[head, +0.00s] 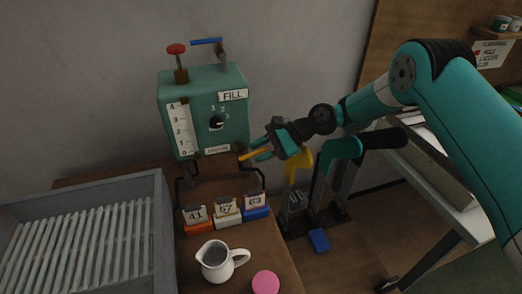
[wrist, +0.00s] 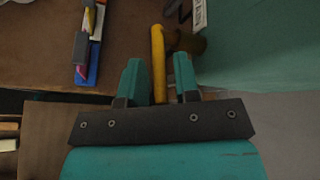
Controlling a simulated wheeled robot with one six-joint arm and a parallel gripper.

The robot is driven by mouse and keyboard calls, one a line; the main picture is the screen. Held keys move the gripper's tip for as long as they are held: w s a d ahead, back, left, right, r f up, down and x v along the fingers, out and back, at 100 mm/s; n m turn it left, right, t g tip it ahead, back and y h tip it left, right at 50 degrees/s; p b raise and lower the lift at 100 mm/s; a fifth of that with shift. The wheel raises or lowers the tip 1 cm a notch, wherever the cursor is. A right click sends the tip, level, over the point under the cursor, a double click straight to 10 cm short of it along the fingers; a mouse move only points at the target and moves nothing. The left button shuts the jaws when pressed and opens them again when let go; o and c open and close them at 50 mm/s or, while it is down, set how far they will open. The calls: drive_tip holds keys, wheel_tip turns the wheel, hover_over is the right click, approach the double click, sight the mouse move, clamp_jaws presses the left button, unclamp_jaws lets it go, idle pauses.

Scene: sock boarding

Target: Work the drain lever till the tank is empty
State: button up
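The teal tank (head: 203,110) stands on the brown bench, with a FILL sign, a black dial and a white scale (head: 181,130) marked up to 4. The liquid level cannot be made out. A yellow lever (head: 252,155) sticks out to the right at the tank's lower front, below a small label too blurred to read. My gripper (head: 262,153) is at this lever. In the wrist view the lever (wrist: 158,60) runs between the two teal fingers (wrist: 160,78), with a gap on each side. The gripper is open and not closed on it.
A red knob (head: 176,49) and a blue handle (head: 206,41) top the tank. Several numbered cards (head: 226,207), a white jug (head: 216,261) and a pink disc (head: 265,283) are in front. A grey slatted tray (head: 80,240) lies left; a yellow-handled stand (head: 298,165) is right.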

sight(261, 149)
drive_tip(key=shift+o, duration=0.5)
drive_tip(key=shift+r, duration=0.35)
wheel_tip(261, 149, up, 19)
drive_tip(key=b, duration=0.1)
drive_tip(key=shift+r, duration=0.15)
